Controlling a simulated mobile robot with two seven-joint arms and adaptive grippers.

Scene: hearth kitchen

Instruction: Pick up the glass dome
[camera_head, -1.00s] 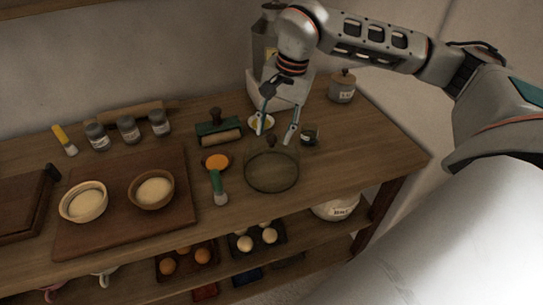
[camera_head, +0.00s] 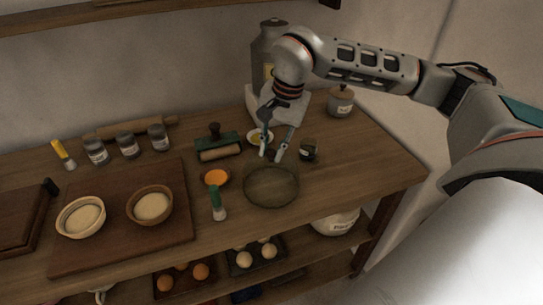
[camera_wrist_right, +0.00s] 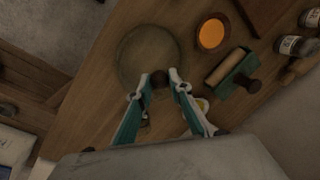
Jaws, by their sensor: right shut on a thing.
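The glass dome (camera_head: 271,187) is a see-through round cover with a dark knob on top, at the right part of the wooden table in the head view. In the right wrist view the dome (camera_wrist_right: 148,50) shows as a faint round outline. My right gripper (camera_head: 271,156) is over the dome, its fingers on both sides of the knob. The wrist view shows the fingertips (camera_wrist_right: 160,77) shut on the dark knob. The dome looks to be at table level; I cannot tell whether it is lifted. My left gripper is not in view.
An orange bowl (camera_head: 216,178) and a green-handled brush (camera_head: 217,203) are close left of the dome. A small dark jar (camera_head: 308,150) stands to its right. A green stand with a roller (camera_head: 219,147) is behind left. Table is free to the right.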

